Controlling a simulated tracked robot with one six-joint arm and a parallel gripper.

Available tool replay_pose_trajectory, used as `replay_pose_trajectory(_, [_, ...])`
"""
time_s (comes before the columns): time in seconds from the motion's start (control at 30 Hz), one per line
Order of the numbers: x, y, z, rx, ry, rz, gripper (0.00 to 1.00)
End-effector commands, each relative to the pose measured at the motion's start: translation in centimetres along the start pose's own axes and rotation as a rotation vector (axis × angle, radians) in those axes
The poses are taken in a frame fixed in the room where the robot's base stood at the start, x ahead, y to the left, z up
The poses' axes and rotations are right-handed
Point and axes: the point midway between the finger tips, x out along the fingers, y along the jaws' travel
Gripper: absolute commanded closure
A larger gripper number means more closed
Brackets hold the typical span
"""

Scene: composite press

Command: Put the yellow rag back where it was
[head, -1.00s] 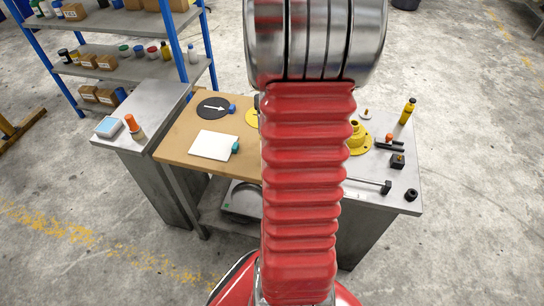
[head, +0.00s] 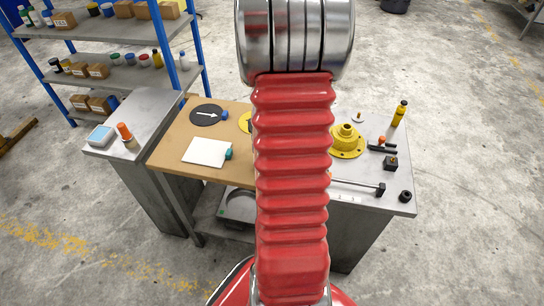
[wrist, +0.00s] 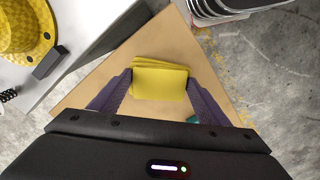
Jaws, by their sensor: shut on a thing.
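The yellow rag (wrist: 160,82) is a folded, layered yellow cloth in the wrist view. My gripper (wrist: 160,76) has its two purple fingers on either side of the rag and is shut on it. The rag is over the tan wooden tabletop (wrist: 170,45); I cannot tell its height above it.
The wooden top holds a black disc with a white arrow (head: 207,115) and a white sheet (head: 206,151). A steel cabinet (head: 140,115) and shelving (head: 110,72) stand left.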

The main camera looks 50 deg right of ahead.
Motion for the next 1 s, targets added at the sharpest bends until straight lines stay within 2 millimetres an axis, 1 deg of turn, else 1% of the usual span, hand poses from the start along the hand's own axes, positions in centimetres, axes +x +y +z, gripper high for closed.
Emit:
replay_pose_trajectory(0.17, [0.4, 0.0, 0.0, 0.0, -0.001, -0.001, 0.55])
replay_pose_trajectory(0.43, [3.5, -0.1, 0.1, -0.001, -0.003, -0.002, 0.55])
replay_pose_trajectory(0.83, [3.9, -0.1, 0.0, -0.001, 0.0, 0.0, 0.55])
replay_pose_trajectory(0.87, [3.9, -0.1, 0.0, -0.001, 0.0, 0.0, 0.3])
replay_pose_trajectory(1.0, [3.9, -0.1, 0.0, -0.002, 0.0, 0.0, 0.2])
